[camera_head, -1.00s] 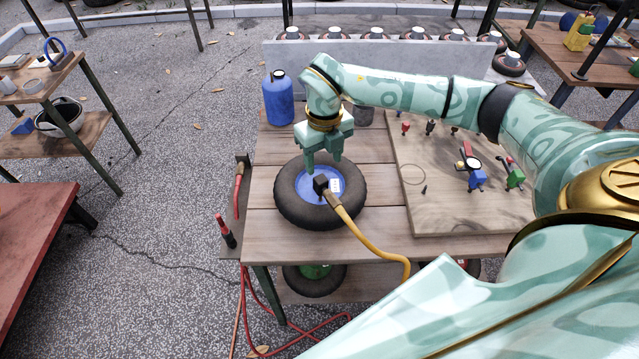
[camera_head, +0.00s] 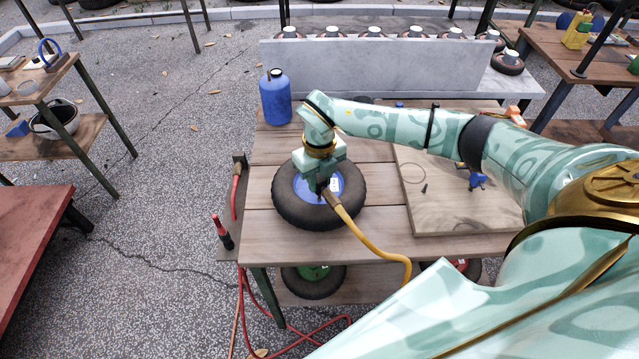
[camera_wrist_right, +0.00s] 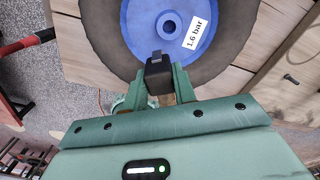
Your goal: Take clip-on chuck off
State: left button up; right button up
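The clip-on chuck is a black block (camera_wrist_right: 159,74) with a brass fitting and a yellow hose (camera_head: 359,232). It sits at the near side of the blue wheel hub (camera_wrist_right: 196,24), below the hub's centre hole in the wrist view. The hub is in a black tyre (camera_head: 290,208) lying flat on the wooden table. A white label on the hub reads 1.6 bar. My right gripper (camera_head: 318,188) is above the hub, pointing down. In the right wrist view its fingers (camera_wrist_right: 160,80) lie close against both sides of the chuck. My left gripper is not in view.
A blue bottle (camera_head: 275,100) stands behind the tyre. A wooden board (camera_head: 450,205) with small tools lies to the right, partly behind my arm. A red-handled tool (camera_head: 222,232) is at the table's left edge. Red hoses hang below, beside tyres on the lower shelf.

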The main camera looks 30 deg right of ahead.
aim_at(320, 177)
jog(key=c, duration=0.3)
jog(key=shift+r, duration=0.15)
jog(key=shift+r, duration=0.6)
notch_tip(320, 177, up, 2)
jog(key=shift+p, duration=0.4)
jog(key=s+a+r+p, duration=0.3)
jog(key=s+r, duration=0.3)
jog(key=r, duration=0.1)
jog(key=s+a+r+p, duration=0.3)
jog(key=s+r, duration=0.3)
jog(key=r, duration=0.1)
jog(key=shift+s+a+r, duration=0.2)
jog(key=shift+s+r, duration=0.05)
jog(key=shift+r, duration=0.05)
